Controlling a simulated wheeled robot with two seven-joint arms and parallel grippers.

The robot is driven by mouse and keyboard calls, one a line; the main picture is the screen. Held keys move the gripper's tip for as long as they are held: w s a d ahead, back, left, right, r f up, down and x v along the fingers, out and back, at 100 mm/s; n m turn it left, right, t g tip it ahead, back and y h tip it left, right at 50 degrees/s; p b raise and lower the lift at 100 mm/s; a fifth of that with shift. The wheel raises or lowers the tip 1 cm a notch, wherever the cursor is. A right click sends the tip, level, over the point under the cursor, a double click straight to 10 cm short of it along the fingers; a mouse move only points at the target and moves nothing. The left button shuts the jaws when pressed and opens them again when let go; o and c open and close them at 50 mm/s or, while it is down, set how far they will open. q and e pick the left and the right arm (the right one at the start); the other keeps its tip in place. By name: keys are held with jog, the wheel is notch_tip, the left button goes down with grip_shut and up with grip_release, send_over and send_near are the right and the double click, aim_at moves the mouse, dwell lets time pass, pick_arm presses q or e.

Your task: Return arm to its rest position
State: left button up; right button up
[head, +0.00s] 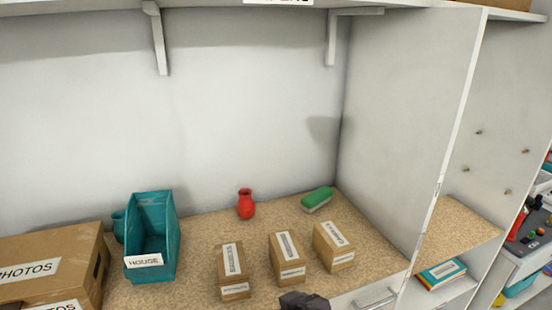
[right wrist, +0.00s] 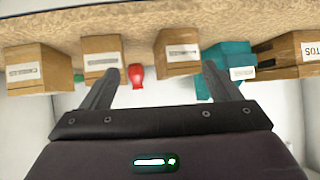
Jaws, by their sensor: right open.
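My right gripper (right wrist: 162,68) is open in the right wrist view, its two dark fingers spread apart with nothing held between them. That view is upside down, with the shelf surface across its top. In the head view only a dark tip of what seems to be the right gripper (head: 304,301) shows at the bottom edge, in front of the small cardboard boxes. My left gripper is in neither view.
Three small labelled boxes (head: 286,258) stand along the shelf front. Behind them are a red vase (head: 246,206) and a green-topped brush-like block (head: 317,200). A teal bin (head: 168,262) and larger cardboard boxes (head: 50,270) stand left. A white side wall (head: 405,130) bounds the right.

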jog(key=s+d+f+m+g+h, duration=0.1)
jog(key=s+d+f+g+h, duration=0.1)
jog(key=s+d+f, duration=0.3)
jog(key=s+d+f+m+g+h, duration=0.15)
jog(key=s+d, duration=0.25)
jog(key=d, duration=0.4)
jog(key=s+d+f+m+g+h, duration=0.1)
jog(key=s+d+f+g+h, duration=0.1)
jog(key=s+d+f, duration=0.3)
notch_tip(320, 180, down, 30)
jog(key=s+d+g, duration=0.1)
jog(key=g, duration=0.1)
jog(key=s+d+f, duration=0.2)
jog(key=s+f, duration=0.7)
jog(key=s+d+f, duration=0.1)
jog(key=s+f, duration=0.8)
jog(key=s, duration=0.1)
jog(key=shift+s+d+g, duration=0.3)
jog(key=shift+d+g, duration=0.05)
jog(key=shift+d, duration=0.05)
jog(key=shift+o, duration=0.4)
jog(key=shift+r+n, duration=0.1)
jog(key=shift+n, duration=0.15)
